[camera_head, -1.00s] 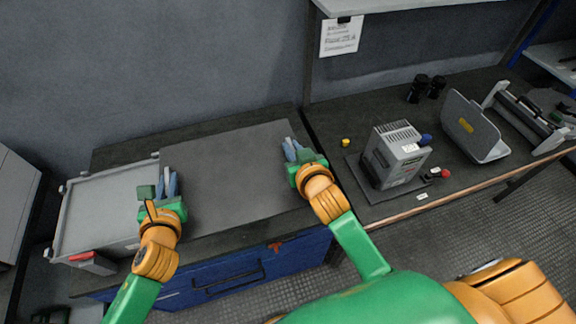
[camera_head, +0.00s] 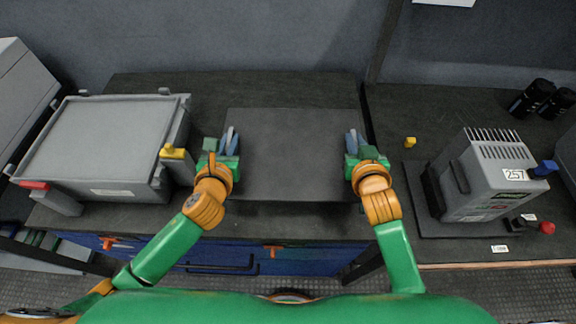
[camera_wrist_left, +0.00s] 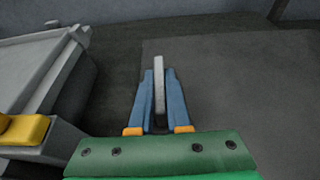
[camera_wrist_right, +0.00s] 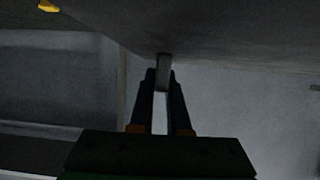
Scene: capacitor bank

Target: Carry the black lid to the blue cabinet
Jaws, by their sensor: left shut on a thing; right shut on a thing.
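The black lid (camera_head: 292,150) is a flat, dark grey slab between my two grippers, level, over the dark top of the blue cabinet (camera_head: 310,262). I cannot tell whether it rests on that top or hangs above it. My left gripper (camera_head: 228,142) is shut on a thin upright tab at the lid's left side, seen between the fingers in the left wrist view (camera_wrist_left: 159,88). My right gripper (camera_head: 356,142) is shut at the lid's right side; in the dark right wrist view its fingers (camera_wrist_right: 163,80) close on a small grey piece.
A grey lidded box (camera_head: 105,140) with red and yellow latches stands left of the lid, close to my left gripper. A grey device (camera_head: 485,178) stands on the right-hand bench. Black cylinders (camera_head: 540,98) stand behind it. The wall is behind the cabinet.

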